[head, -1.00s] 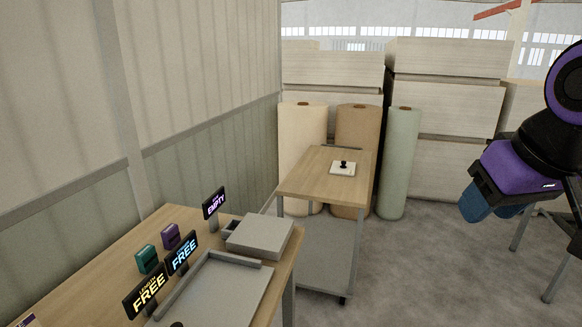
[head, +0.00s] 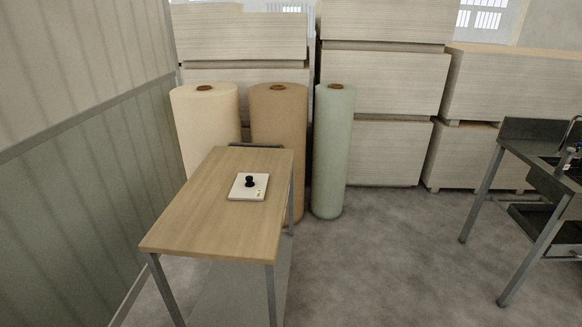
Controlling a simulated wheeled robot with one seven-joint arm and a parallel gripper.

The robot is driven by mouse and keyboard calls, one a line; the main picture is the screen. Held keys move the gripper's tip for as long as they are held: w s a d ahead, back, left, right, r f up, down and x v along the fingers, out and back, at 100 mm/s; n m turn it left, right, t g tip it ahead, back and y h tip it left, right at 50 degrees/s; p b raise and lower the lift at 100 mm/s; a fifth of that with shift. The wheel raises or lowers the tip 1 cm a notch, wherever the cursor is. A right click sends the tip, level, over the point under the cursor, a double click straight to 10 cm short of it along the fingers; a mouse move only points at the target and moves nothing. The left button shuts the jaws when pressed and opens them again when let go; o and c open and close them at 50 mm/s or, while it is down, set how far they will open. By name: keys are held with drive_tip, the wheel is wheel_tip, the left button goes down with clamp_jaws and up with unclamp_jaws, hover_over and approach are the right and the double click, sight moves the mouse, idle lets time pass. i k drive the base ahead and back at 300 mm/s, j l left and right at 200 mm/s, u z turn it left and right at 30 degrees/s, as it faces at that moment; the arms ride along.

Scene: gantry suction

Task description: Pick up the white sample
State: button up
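The white sample (head: 239,191) is a flat, pale square plate with a black knob (head: 249,181) standing on it. It lies on the wooden top of a small table (head: 200,226), toward the far right part of that top. Small marks show near its right corner. Nothing touches it from above. My gripper is not in the head view now, so its state cannot be seen.
Three upright rolls, cream (head: 208,125), brown (head: 279,140) and green (head: 332,150), stand behind the table. Stacked pale boards (head: 385,100) fill the back. A metal sink bench (head: 540,135) stands at right. Grey floor (head: 400,250) between table and bench is clear.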

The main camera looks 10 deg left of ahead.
sight(246, 187)
drive_tip(key=i+u, duration=0.15)
drive_tip(key=i, duration=0.25)
drive_tip(key=i+l+u, duration=0.2)
drive_tip(key=i, duration=0.2)
drive_tip(key=i+l+u, duration=0.15)
drive_tip(key=i, duration=0.25)
drive_tip(key=i+l+u, duration=0.15)
drive_tip(key=i+u, duration=0.25)
drive_tip(key=i+l+u, duration=0.15)
drive_tip(key=u, duration=0.3)
drive_tip(key=i+l+u, duration=0.2)
drive_tip(key=l+u, duration=0.2)
drive_tip(key=i+l+u, duration=0.15)
drive_tip(key=l+u, duration=0.25)
drive_tip(key=i+l+u, duration=0.1)
drive_tip(key=l+u, duration=0.3)
